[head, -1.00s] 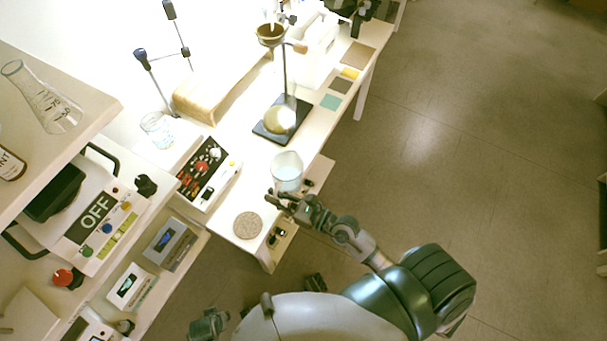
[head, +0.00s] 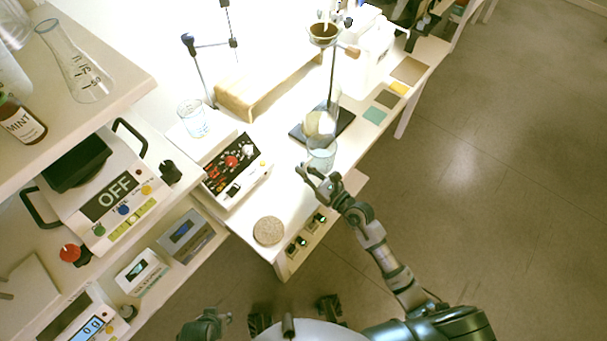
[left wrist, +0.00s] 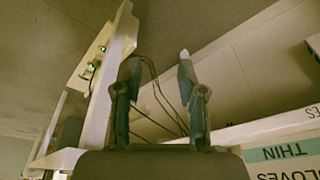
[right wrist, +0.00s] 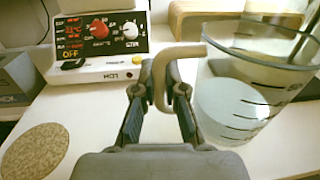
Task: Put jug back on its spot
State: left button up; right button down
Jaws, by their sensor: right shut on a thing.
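The clear graduated jug (head: 321,158) is at my right gripper (head: 316,181), over the white bench beside the stand base. In the right wrist view, the jug (right wrist: 245,100) is upright and looks pale inside. Its tan bent handle (right wrist: 160,75) is between the fingers of the right gripper (right wrist: 160,98), which is shut on it. I cannot tell whether the jug touches the bench. A round speckled cork mat (head: 268,231) lies bare near the bench's front end. My left gripper (left wrist: 158,68) is open and empty, below the bench edge.
A stand with a dark base (head: 342,122) holds a funnel (head: 323,33) above a flask (head: 321,122) with tan contents, close behind the jug. A control box (head: 235,170) stands left of it. A glass beaker (head: 192,118) is farther left. Bench around the mat is clear.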

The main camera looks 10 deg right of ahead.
jog(key=f, duration=0.1)
jog(key=f+b, duration=0.2)
jog(key=shift+w+a+f, duration=0.2)
jog(key=shift+w+a, duration=0.15)
pick_arm(q)
jog(key=w+d+r+t+h, duration=0.1)
jog(key=w+t, duration=0.3)
jog(key=w, duration=0.4)
jog(key=shift+d+r, duration=0.15)
jog(key=shift+d, duration=0.4)
jog(key=shift+d, duration=0.1)
pick_arm(e)
jog(key=shift+d, duration=0.15)
jog(key=c, duration=1.2)
grip_release()
jog(key=shift+d+f, duration=0.1)
jog(key=shift+c, duration=0.2)
pick_arm(q)
jog(key=shift+w+d+t, duration=0.1)
jog(key=shift+t, duration=0.2)
pick_arm(e)
jog(key=shift+s, duration=0.1)
